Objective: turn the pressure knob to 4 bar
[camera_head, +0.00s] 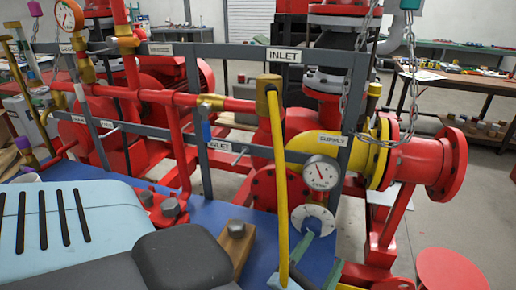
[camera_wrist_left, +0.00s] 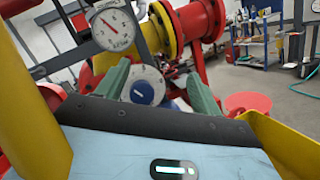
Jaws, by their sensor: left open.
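The pressure knob is a blue round knob (camera_wrist_left: 142,92) with a white pointer mark, at the centre of a pale round scale plate (camera_head: 313,220). The plate's markings are too small to read. A white round gauge (camera_head: 321,173) sits just above it on the frame and also shows in the left wrist view (camera_wrist_left: 115,28); its needle points up and left. My left gripper (camera_head: 317,259) has green fingers and is open and empty. In the left wrist view its fingertips (camera_wrist_left: 158,76) stand apart on either side of the knob, which lies ahead of them. My right gripper is not in view.
A yellow upright tube (camera_head: 279,170) runs close to the left of the knob and gauge. A yellow-and-red supply pipe (camera_head: 350,150) with a flange lies to the right. Grey frame rails (camera_head: 235,150) stand behind. Chains (camera_head: 408,90) hang at the right.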

